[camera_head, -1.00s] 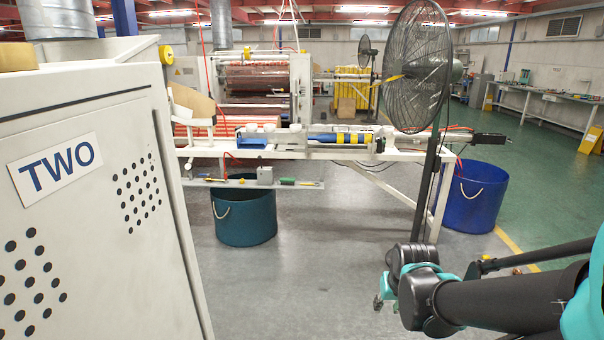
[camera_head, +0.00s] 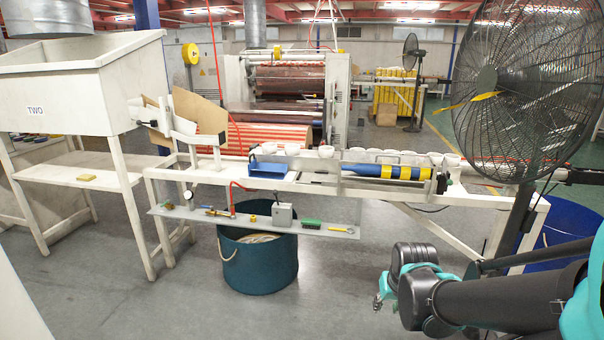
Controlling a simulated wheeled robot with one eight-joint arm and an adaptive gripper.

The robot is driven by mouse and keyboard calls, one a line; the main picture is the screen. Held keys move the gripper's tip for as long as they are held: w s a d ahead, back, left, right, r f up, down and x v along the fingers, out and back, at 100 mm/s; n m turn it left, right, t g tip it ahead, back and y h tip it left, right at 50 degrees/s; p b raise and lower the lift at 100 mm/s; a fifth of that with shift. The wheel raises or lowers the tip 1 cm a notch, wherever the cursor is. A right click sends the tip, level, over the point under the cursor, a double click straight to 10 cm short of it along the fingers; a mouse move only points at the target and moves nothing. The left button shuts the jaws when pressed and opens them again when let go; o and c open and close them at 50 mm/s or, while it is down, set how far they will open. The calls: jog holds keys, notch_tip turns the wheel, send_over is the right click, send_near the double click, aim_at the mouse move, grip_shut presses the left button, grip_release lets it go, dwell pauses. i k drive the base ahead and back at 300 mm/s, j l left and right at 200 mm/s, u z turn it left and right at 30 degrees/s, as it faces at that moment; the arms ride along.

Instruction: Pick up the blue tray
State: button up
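A small blue tray (camera_head: 267,169) sits on the white bench of the machine, left of centre in the head view. My gripper (camera_head: 379,302) is low in the view, right of centre, at the end of my dark arm. It is well in front of the bench and apart from the tray. Only a small part of the gripper shows, so its fingers cannot be made out.
A lower shelf (camera_head: 340,231) with tools juts out below the bench. A teal bucket (camera_head: 262,262) stands on the floor under it. A large fan (camera_head: 527,75) stands at the right, and a white hopper (camera_head: 75,85) at the left. Grey floor in front is clear.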

aim_at(268, 165)
jog(key=i+j+u, duration=0.15)
jog(key=i+u, duration=0.3)
jog(key=i, duration=0.15)
jog(key=i+l+u, duration=0.1)
jog(key=i+u, duration=0.4)
jog(key=i, duration=0.15)
jog(key=i+l+u, duration=0.3)
jog(key=i+u, duration=0.15)
jog(key=i, duration=0.15)
jog(key=i+j+z, duration=0.2)
jog(key=i, duration=0.25)
jog(key=i+j+z, duration=0.15)
jog(key=i, duration=0.3)
